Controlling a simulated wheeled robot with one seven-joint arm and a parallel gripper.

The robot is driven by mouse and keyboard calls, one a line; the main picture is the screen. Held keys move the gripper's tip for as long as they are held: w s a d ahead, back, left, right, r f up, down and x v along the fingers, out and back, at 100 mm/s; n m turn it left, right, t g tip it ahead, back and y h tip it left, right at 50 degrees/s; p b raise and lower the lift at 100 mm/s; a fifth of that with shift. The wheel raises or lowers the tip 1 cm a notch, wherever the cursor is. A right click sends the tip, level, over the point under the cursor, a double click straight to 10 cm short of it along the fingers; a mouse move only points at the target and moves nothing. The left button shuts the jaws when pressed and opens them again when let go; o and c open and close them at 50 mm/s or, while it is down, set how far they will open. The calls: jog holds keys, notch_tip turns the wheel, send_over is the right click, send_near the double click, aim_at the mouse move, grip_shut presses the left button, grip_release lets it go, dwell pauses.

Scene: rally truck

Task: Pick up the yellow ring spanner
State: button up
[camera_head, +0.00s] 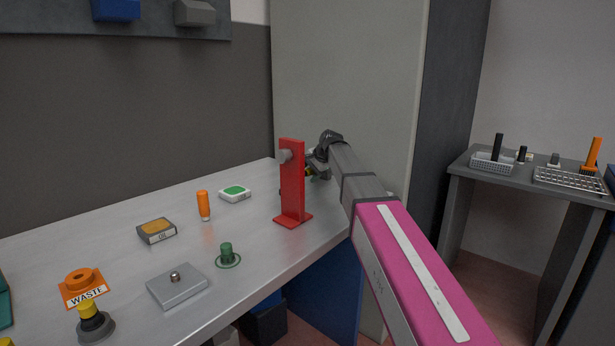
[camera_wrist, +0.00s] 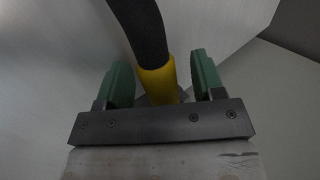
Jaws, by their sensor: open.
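A black bar with a yellow part, which looks like the yellow ring spanner (camera_wrist: 158,80), comes in from the top of the wrist view and passes between my gripper's green fingers. My gripper (camera_wrist: 161,74) is open, with a finger on each side of it and a visible gap on both sides. In the head view only a small yellow patch (camera_head: 309,171) shows at the end of my arm, just right of a red upright stand (camera_head: 292,185). The stand hides most of my gripper there, and the spanner's ring end cannot be made out.
The red stand with a grey peg is close to my gripper. An orange-topped bottle (camera_head: 204,205), a green-topped white box (camera_head: 235,194), a green knob (camera_head: 227,256) and a grey block (camera_head: 177,286) stand on the bench (camera_head: 120,215). A tall cabinet (camera_head: 345,75) rises behind.

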grip_shut()
notch_tip(320, 180, up, 10)
jog(key=shift+f, duration=0.1)
dwell(0.7)
